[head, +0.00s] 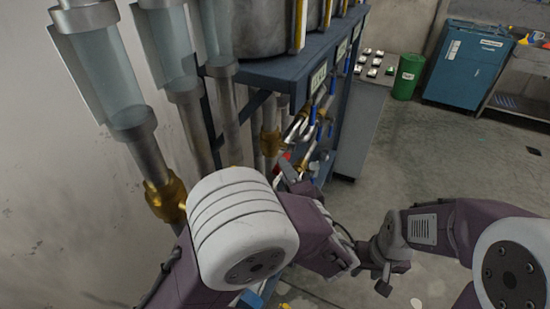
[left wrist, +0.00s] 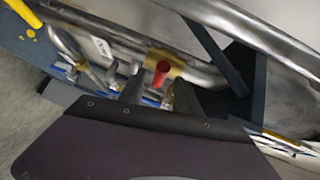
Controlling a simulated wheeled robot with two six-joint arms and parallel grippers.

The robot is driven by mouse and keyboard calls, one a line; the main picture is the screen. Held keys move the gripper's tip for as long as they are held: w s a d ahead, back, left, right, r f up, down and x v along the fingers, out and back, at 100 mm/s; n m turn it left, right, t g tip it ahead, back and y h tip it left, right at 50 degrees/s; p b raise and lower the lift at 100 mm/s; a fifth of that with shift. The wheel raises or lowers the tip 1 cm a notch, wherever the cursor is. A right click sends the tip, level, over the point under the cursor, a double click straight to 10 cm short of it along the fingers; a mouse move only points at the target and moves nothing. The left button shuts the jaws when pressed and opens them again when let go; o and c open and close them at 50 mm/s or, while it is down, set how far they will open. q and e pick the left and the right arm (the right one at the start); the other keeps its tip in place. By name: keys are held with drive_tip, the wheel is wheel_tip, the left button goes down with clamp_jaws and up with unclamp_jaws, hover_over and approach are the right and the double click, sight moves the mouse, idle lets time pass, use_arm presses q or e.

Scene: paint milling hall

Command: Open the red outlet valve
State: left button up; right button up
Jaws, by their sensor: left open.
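The red outlet valve's handle (left wrist: 161,72) shows in the left wrist view as a short red bar on a brass valve body (left wrist: 166,63) along a metal pipe. My left gripper (left wrist: 160,92) is open, with one finger on each side of the handle's lower end in that view. I cannot tell whether the fingers touch it. In the head view a small patch of red (head: 281,163) shows beside my left gripper (head: 292,176), mostly hidden by it. My right gripper (head: 383,281) hangs low over the floor, away from the valve; its jaws are unclear.
A blue rack (head: 275,72) with tanks, pipes and several blue-handled valves (head: 332,82) stands just ahead. Clear tubes (head: 100,66) on metal pipes rise at the left. A green drum (head: 408,76) and a blue cabinet (head: 466,66) stand further back. The floor on the right is open.

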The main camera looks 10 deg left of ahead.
use_arm(q)
drive_tip(key=p+x, duration=0.1)
drive_tip(key=x, duration=0.6)
drive_tip(key=shift+a, duration=0.2)
clamp_jaws()
idle(1.0)
